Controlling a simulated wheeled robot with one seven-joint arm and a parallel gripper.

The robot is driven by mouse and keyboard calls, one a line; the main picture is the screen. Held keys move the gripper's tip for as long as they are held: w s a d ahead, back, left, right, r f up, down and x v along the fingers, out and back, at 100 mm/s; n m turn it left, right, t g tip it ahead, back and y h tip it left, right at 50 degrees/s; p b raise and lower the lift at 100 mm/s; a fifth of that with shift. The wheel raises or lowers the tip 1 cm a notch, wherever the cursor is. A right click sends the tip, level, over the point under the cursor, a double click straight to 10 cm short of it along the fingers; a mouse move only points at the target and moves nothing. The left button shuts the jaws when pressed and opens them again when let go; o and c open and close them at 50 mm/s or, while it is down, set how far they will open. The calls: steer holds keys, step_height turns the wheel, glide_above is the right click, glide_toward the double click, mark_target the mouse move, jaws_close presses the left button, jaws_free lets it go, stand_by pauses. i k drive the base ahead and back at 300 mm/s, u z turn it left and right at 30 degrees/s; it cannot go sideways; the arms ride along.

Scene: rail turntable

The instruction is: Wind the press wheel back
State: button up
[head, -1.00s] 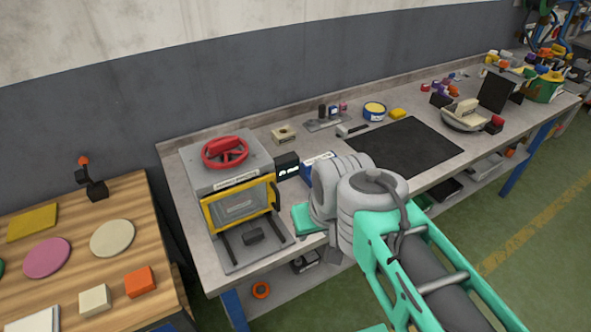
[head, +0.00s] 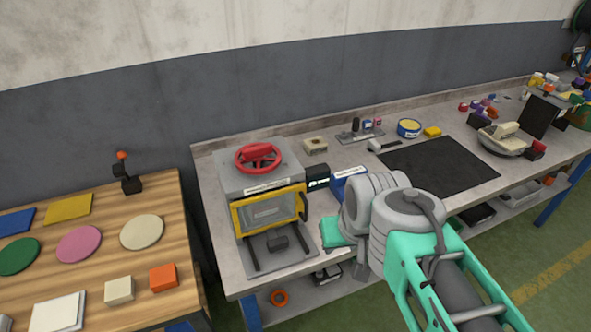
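The press wheel (head: 258,157) is a red handwheel lying flat on top of a grey press (head: 240,184) on the workbench. The press has a yellow-framed window (head: 270,209) at its front and a dark block on its base plate. My arm reaches in from the lower right, its grey wrist and teal links standing to the right of the press. The gripper's fingers are not visible; the arm hides that area. Nothing of mine touches the wheel in this view.
A wooden table (head: 70,240) with coloured discs and blocks stands at the left. A black mat (head: 440,170) lies on the bench right of the press. A blue tin (head: 409,128), a yellow block (head: 432,132) and a beige block (head: 315,145) stand near the wall.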

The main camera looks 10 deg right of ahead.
mark_target(254, 153)
steer(key=z, duration=0.05)
steer(key=k, duration=0.5)
steer(key=z, duration=1.25)
steer(key=i, duration=1)
steer(key=u, duration=2.45)
steer(key=i, duration=0.5)
steer(key=z, duration=0.05)
